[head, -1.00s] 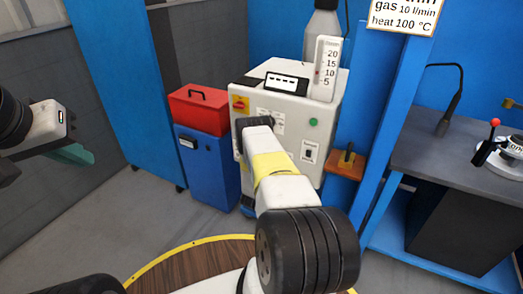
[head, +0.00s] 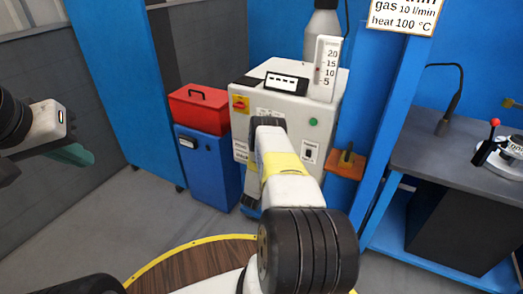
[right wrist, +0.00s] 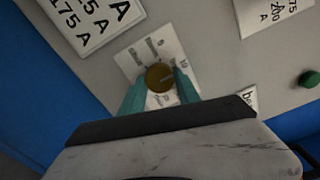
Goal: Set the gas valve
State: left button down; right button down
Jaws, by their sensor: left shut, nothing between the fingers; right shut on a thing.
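The grey-white machine (head: 290,100) stands ahead in the head view, with a scaled flow tube (head: 327,60) marked 5 to 20 at its top right. In the right wrist view a round brass-coloured knob (right wrist: 159,77) sits on a white label on the panel. My right gripper (right wrist: 160,84) is shut on this knob, one teal finger on each side. In the head view my own right arm hides the knob and right fingertips. My left gripper (head: 75,155) is shut and empty at the far left, away from the machine. The tube's exact reading is too small to tell.
A sign (head: 403,15) reads gas 10 l/min, heat 100 °C. A red box (head: 199,108) sits on a blue cabinet (head: 207,165) left of the machine. A grey bench (head: 460,165) stands right. A green button (right wrist: 308,79) is on the panel right of the knob.

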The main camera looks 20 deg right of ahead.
jog(key=c, duration=0.9)
grip_release()
jog(key=v, duration=0.8)
